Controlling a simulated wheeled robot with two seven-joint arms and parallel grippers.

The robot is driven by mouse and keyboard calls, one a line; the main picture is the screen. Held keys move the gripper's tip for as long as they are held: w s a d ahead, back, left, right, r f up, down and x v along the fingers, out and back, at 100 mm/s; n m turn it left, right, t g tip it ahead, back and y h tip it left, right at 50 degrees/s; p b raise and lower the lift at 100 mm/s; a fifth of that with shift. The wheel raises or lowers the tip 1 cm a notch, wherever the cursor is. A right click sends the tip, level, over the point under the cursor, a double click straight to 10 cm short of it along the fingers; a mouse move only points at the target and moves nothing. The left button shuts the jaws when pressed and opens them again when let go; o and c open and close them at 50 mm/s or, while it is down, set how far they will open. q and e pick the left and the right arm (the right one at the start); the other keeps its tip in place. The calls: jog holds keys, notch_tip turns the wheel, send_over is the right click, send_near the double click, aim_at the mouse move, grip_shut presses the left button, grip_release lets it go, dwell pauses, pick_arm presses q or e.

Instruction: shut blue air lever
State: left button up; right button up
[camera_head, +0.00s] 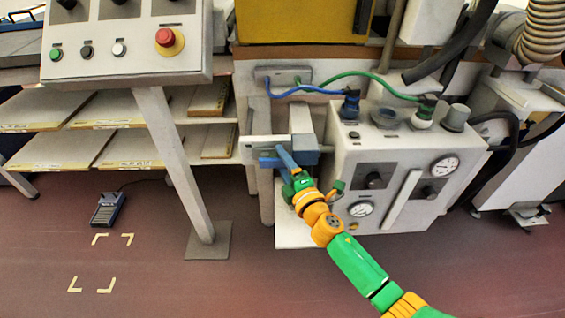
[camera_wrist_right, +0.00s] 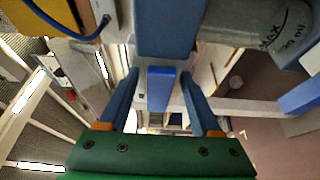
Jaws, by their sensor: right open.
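The blue air lever (camera_head: 268,162) sticks out at the left of a blue-grey valve block (camera_head: 305,150), in front of a pale plate beside the grey air unit. In the right wrist view the blue lever (camera_wrist_right: 160,88) shows between two blue fingers, with a gap on both sides. My right gripper (camera_head: 284,158) is open at the lever, its arm reaching in from the lower right. The same gripper (camera_wrist_right: 160,103) shows both fingers spread in the wrist view. Contact with the lever is not visible. My left gripper is out of view.
The grey air unit (camera_head: 345,150) with gauges, blue and green hoses stands right of the lever. A control panel (camera_head: 125,50) on a slanted post (camera_head: 175,165) stands at left. Shelves (camera_head: 70,148) lie behind it. A foot pedal (camera_head: 108,208) is on the open floor.

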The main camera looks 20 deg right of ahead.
grip_shut()
dwell(1.3)
